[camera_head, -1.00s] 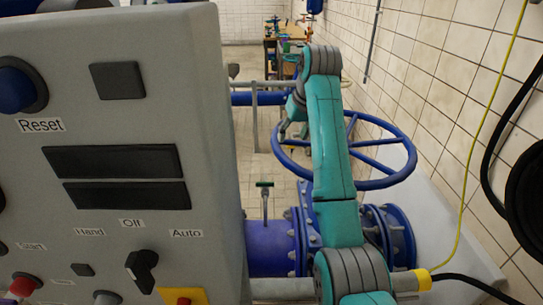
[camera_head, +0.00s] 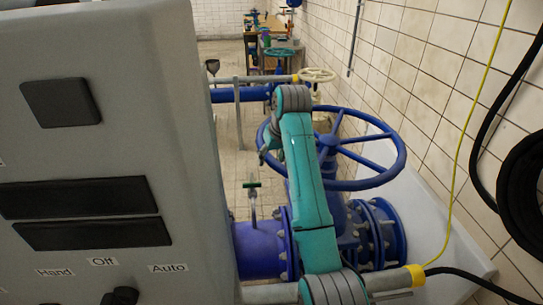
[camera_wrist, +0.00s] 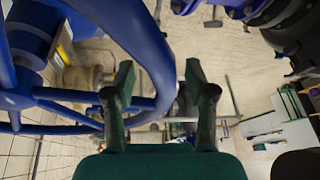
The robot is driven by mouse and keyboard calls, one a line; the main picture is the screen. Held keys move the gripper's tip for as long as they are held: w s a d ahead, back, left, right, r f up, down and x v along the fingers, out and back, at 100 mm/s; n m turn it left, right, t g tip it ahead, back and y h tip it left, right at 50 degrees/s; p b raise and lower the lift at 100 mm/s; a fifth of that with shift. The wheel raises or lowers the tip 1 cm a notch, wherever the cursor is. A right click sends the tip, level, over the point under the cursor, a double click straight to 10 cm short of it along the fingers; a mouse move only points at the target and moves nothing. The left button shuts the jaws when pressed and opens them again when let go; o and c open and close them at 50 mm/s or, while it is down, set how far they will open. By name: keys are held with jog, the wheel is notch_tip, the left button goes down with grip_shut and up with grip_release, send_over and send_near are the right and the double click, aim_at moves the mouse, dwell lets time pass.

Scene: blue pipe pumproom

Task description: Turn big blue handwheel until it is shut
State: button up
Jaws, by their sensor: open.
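The big blue handwheel (camera_head: 398,165) stands on the blue valve at the right of the head view, partly hidden by my arm. In the wrist view its thick rim (camera_wrist: 146,47) curves down from the top and bends left, with spokes and hub at the left. My gripper (camera_wrist: 160,76) is open, its two fingers apart. The rim appears between the fingers in the picture and passes behind the left finger; I cannot tell whether they touch. In the head view my gripper (camera_head: 268,142) shows only partly, at the wheel's left side.
A grey control panel (camera_head: 90,150) fills the left. A blue pipe (camera_head: 262,247) with a small green-handled valve (camera_head: 252,186) lies in front of the wheel. A tiled wall (camera_head: 440,110), yellow cable (camera_head: 478,95) and black hose (camera_head: 522,190) bound the right. A cream handwheel (camera_head: 317,75) stands behind.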

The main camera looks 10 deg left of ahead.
grip_shut()
jog(key=shift+w+a, duration=0.1)
jog(key=shift+a, duration=0.05)
